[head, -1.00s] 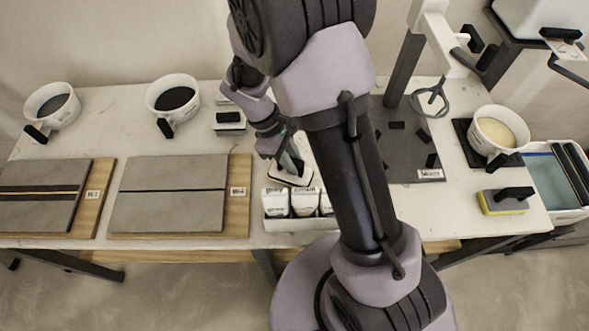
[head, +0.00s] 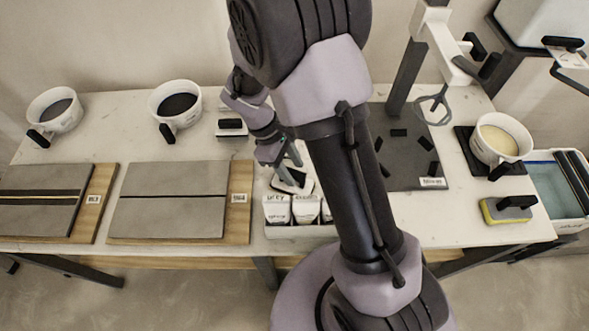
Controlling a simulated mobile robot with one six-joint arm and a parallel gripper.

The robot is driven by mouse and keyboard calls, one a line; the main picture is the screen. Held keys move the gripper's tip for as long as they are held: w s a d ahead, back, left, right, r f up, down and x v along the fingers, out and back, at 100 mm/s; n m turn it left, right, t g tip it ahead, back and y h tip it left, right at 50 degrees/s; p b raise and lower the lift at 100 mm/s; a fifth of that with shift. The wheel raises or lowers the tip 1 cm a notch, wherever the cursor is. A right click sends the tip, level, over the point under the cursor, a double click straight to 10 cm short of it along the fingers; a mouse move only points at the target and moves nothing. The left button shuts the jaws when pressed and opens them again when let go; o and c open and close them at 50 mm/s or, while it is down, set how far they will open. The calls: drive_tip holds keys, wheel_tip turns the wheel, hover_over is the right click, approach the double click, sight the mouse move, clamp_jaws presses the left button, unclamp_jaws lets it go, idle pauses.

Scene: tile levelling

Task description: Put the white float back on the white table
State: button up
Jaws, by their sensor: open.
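The white float (head: 304,187), a pale plate with a black handle, lies just behind the bin of small bags and appears to rest on the white table (head: 420,215). Its right side is close to my arm. My gripper (head: 289,163) is just above the float's handle, with its fingers apart and nothing seen between them. Whether a finger still touches the handle is too small to tell.
A white bin (head: 290,231) of labelled bags stands at the front edge. Tile boards (head: 170,200) lie at left. Dark-filled cups (head: 178,102) stand at the back; a cream-filled cup (head: 500,137) and sponge (head: 507,209) are at right.

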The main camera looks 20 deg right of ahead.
drive_tip(key=w+a+r+m+t+y+p, duration=0.1)
drive_tip(key=a+r+p, duration=0.1)
drive_tip(key=r, duration=0.6)
drive_tip(key=w+a+r+m+p, duration=0.1)
drive_tip(key=r+p, duration=0.1)
drive_tip(key=r, duration=0.5)
drive_tip(key=s+r+m+t+y, duration=0.4)
drive_tip(key=s+r+m+t, duration=0.3)
drive_tip(key=s+r+m, duration=0.5)
drive_tip(key=s+r, duration=0.2)
drive_tip(key=s, duration=0.1)
drive_tip(key=shift+a+r+t+y, duration=0.3)
drive_tip(key=shift+r+t, duration=0.1)
wheel_tip(320, 180, down, 3)
drive_tip(key=b, duration=0.2)
drive_tip(key=shift+r+b, duration=0.15)
drive_tip(key=shift+b, duration=0.25)
